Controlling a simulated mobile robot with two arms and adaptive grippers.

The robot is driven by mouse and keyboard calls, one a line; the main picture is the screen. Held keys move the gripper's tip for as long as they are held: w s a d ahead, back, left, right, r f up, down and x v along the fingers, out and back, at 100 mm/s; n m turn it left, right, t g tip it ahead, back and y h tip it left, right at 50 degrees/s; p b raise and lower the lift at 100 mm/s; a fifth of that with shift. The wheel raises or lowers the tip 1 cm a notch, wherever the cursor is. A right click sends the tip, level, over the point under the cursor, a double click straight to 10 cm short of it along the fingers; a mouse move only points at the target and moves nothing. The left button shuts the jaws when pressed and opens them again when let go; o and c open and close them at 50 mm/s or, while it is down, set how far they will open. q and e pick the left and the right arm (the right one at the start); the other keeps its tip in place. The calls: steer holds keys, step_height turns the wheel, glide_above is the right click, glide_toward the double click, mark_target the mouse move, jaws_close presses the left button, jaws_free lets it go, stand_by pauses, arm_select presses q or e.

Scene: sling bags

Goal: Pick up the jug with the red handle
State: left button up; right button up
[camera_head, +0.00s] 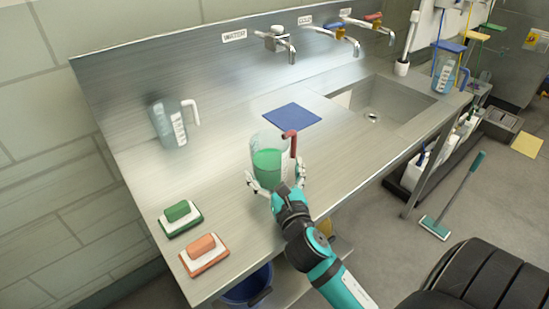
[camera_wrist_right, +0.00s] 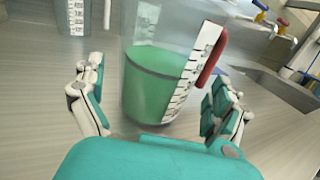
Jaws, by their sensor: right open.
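The jug with the red handle (camera_head: 268,166) stands upright on the steel counter (camera_head: 225,215), clear-walled with green liquid inside. Its red handle (camera_head: 290,141) points to the right. In the right wrist view the jug (camera_wrist_right: 155,85) stands between the spread fingers, its red handle (camera_wrist_right: 212,60) and a white measuring scale on the right side. My right gripper (camera_head: 275,180) is open around the near side of the jug, one finger at each side. In the right wrist view a gap shows on the left and the right finger is near the jug wall; contact is unclear. My left gripper is out of view.
A jug with a white handle (camera_head: 168,125) stands at the back left. A blue mat (camera_head: 292,115) lies behind the red-handled jug, with the sink (camera_head: 385,100) to the right. Green (camera_head: 180,216) and orange (camera_head: 203,252) sponges on trays sit at the front left. Taps line the back wall.

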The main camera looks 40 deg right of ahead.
steer(key=x, duration=0.4)
steer(key=shift+a+r, duration=0.15)
steer(key=shift+r, duration=0.15)
steer(key=shift+w, duration=0.2)
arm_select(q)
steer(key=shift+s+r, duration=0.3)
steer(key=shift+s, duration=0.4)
arm_select(e)
steer(key=c, duration=1.5)
